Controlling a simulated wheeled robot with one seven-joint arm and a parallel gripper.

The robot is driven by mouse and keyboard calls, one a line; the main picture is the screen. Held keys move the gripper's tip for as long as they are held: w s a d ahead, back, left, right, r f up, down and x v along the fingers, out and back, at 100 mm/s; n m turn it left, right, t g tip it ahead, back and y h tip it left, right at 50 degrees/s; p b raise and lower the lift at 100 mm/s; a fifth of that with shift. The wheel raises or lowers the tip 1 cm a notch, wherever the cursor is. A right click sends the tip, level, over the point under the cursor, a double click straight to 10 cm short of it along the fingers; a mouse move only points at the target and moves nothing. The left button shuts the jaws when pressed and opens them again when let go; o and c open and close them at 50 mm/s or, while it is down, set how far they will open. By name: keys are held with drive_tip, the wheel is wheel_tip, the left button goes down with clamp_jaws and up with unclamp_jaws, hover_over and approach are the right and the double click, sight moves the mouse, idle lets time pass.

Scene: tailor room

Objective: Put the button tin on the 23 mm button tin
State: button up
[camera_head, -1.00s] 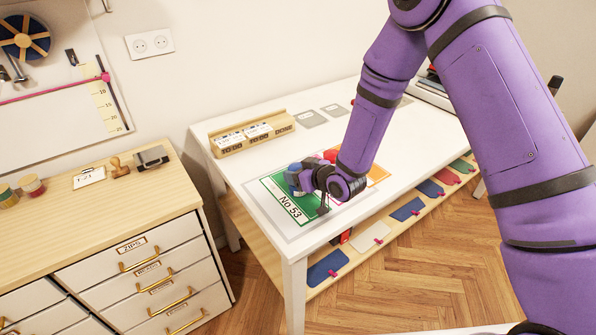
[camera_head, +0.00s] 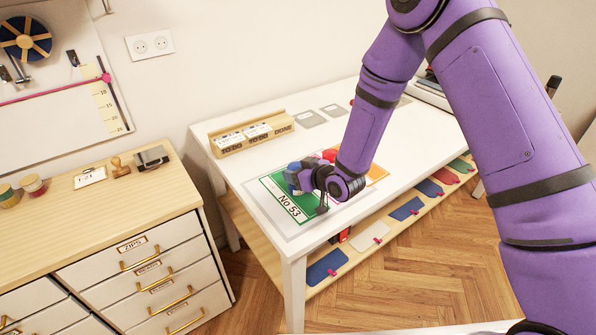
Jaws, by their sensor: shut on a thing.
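My gripper (camera_head: 297,181) is low over the white table, at the green card marked No 53. It is shut on a small blue round thing (camera_head: 293,169), mostly hidden by the jaws; I cannot tell for sure that it is the button tin. A red round thing (camera_head: 330,155) shows just behind my wrist, partly hidden. Two small round tins stand on the wooden cabinet at the far left: a tin with a greenish top (camera_head: 8,196) and a tin with a red band (camera_head: 33,184). No 23 mm marking can be read on any tin.
The green card (camera_head: 289,203) and an orange card (camera_head: 376,174) lie on the white table (camera_head: 400,135). A wooden card holder (camera_head: 252,134) stands at its back left. A stamp (camera_head: 120,167) and a dark box (camera_head: 152,157) stand on the cabinet. Coloured pieces lie on the lower shelf.

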drive_tip(key=o, duration=1.1)
drive_tip(key=shift+s+d+f, duration=0.15)
drive_tip(key=shift+s+f, duration=0.2)
drive_tip(key=shift+f, duration=0.45)
drive_tip(key=shift+c, duration=0.2)
drive_tip(key=shift+s+d+r, duration=0.15)
drive_tip(key=shift+s+d, duration=0.2)
drive_tip(key=shift+d, duration=0.1)
drive_tip(key=a+r+v, duration=0.1)
drive_tip(key=r+v, duration=0.1)
drive_tip(key=v, duration=0.8)
drive_tip(key=s+d+r+m+h, duration=0.15)
drive_tip(key=d+r+h, duration=0.25)
drive_tip(key=d+r, duration=0.45)
drive_tip(key=d+r+m+h, duration=0.25)
drive_tip(key=d+r, duration=0.35)
drive_tip(key=r, duration=0.5)
drive_tip(key=s+d+r+m+g+h, duration=0.1)
drive_tip(key=s+r, duration=0.3)
drive_tip(key=s, duration=0.4)
drive_tip(key=s+d+r+m+g+h, duration=0.1)
drive_tip(key=s+d+r+m+g, duration=0.1)
drive_tip(key=s, duration=0.6)
drive_tip(key=s+d+r+m+g+h, duration=0.1)
drive_tip(key=s+d+r, duration=0.4)
drive_tip(key=s, duration=0.3)
drive_tip(key=shift+r+m+g, duration=0.3)
drive_tip(key=shift+r, duration=0.1)
